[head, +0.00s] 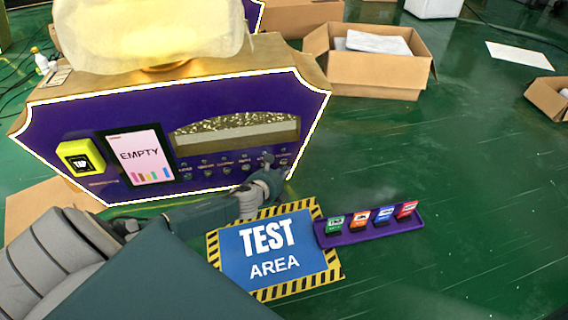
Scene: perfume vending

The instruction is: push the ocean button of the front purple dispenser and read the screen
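The front purple dispenser (95,115) stands at the left with a white-edged face and a gold top. Its screen (140,154) reads "EMPTY" in dark letters on pink, above several small coloured bars. A row of small buttons with labels (225,163) runs below the gold speckled window; the labels are too small to read, so I cannot tell which is ocean. My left gripper (267,164) is at the right part of this row and hides some of it. I cannot tell whether it touches a button, or whether its fingers are open. My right gripper is not in view.
A yellow "TAP" reader (81,158) is on the dispenser's left side. In front lie a blue "TEST AREA" mat (268,249) and a purple tray (345,237) with several coloured cards. Open cardboard boxes (372,75) stand behind. The green floor at the right is mostly clear.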

